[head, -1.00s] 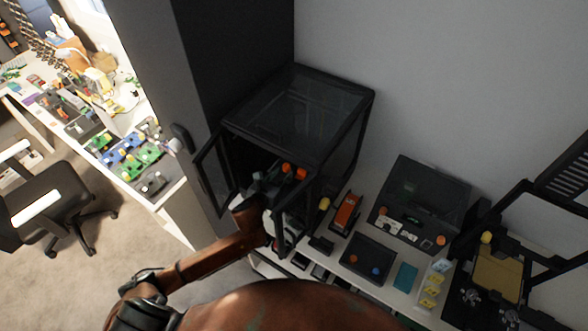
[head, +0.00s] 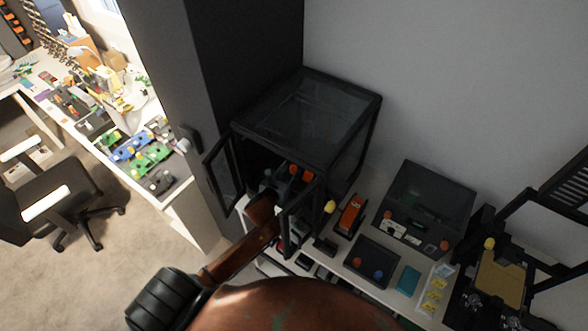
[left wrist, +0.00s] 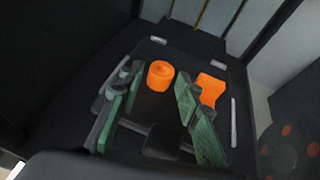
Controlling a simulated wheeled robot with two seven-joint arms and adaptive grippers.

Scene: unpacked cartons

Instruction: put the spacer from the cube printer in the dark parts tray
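The cube printer (head: 305,115) is a black-framed box with clear panels and its front door swung open. Inside it, on the dark bed (left wrist: 150,52), stands a short orange cylinder with a hole in its top, which looks like the spacer (left wrist: 160,76). A second orange piece (left wrist: 212,90), angular, lies to its right. My left gripper (left wrist: 157,100) reaches in through the door opening, open, its green-padded fingers pointing towards the cylinder; contact cannot be told. It also shows in the head view (head: 272,186), partly hidden. The dark parts tray (head: 372,247) holds an orange and a blue piece. My right gripper is out of view.
The open door (head: 220,170) stands left of my left arm, and a frame post rises close to its right. An orange-red tool (head: 350,215), a teal block (head: 408,280) and a lidded dark case (head: 427,205) surround the tray. A second printer (head: 500,275) stands at right.

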